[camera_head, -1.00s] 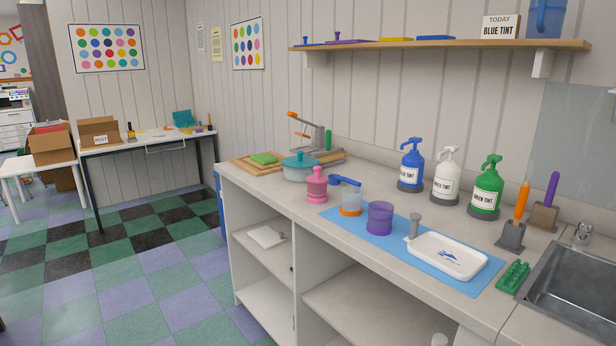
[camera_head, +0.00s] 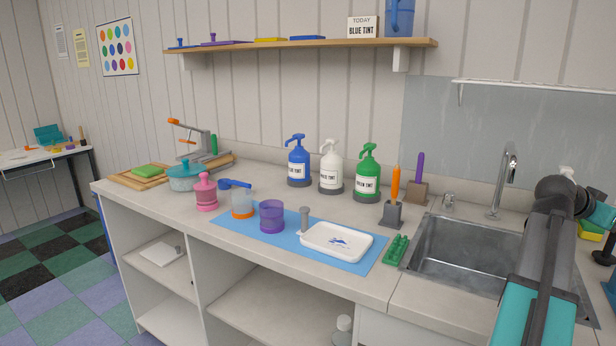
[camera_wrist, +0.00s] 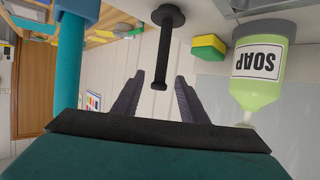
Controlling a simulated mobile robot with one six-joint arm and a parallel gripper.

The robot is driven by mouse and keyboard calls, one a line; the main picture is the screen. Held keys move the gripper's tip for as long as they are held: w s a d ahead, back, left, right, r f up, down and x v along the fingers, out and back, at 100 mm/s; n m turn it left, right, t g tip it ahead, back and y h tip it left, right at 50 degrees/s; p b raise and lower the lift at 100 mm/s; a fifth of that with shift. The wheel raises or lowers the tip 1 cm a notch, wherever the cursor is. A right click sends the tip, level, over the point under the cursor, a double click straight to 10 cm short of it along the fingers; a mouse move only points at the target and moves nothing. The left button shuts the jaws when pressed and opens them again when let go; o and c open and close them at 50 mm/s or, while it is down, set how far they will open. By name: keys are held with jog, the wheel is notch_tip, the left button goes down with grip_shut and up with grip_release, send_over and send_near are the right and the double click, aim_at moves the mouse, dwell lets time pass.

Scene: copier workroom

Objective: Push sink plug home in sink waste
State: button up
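A black plug-like piece (camera_wrist: 168,42) with a round disc and a long knobbed stem shows in the wrist view. I take it for the sink plug. In the head view, a black piece (camera_head: 604,257) stands on the counter right of the sink, partly cut off by the frame edge. My gripper (camera_wrist: 159,76) is open, its two dark fingers apart. The stem's knobbed end appears between the fingertips, with no contact visible. The steel sink (camera_head: 450,262) is in the head view; my arm covers part of it, and its waste is not visible.
A soap bottle (camera_wrist: 260,65) and a green-yellow sponge (camera_wrist: 208,46) are beside the black piece in the wrist view. The tap (camera_head: 497,195) stands behind the sink. A green ridged block (camera_head: 396,250) and a white tray (camera_head: 336,241) lie left of it.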

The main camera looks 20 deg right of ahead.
jog(key=v, duration=1)
jog(key=shift+a+p, duration=0.15)
jog(key=shift+p, duration=0.25)
